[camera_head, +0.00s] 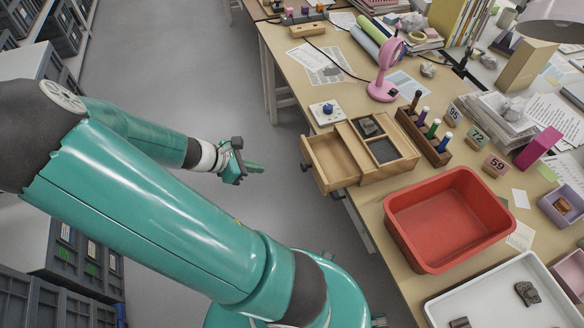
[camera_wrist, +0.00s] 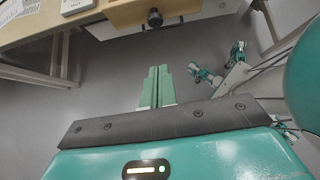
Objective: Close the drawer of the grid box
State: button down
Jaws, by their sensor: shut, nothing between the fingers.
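The wooden grid box (camera_head: 378,176) sits on the table near its left edge, with dark-lined compartments in its top. Its drawer (camera_head: 331,158) is pulled out towards the left, past the table edge, and looks empty. A dark round knob (camera_head: 306,169) is on the drawer's front. In the wrist view, the drawer front (camera_wrist: 175,12) and the knob (camera_wrist: 154,18) show at the top, beyond my fingertips. My gripper (camera_head: 262,168) is shut and empty. It is left of the drawer, over the floor, pointing towards the knob with a gap between them.
A red bin (camera_head: 425,245) stands right of and in front of the grid box. A wooden rack with markers (camera_head: 423,138) stands behind its right side. A pink magnifier stand (camera_head: 382,91) and a blue-knobbed white block (camera_head: 326,112) are beyond it. Open floor (camera_head: 190,70) lies left of the table.

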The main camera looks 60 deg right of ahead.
jog(key=s+d+r+x, duration=0.1)
jog(key=r+x, duration=0.1)
jog(key=x, duration=1)
jog(key=shift+s+d, duration=0.3)
jog(key=shift+d+f, duration=0.15)
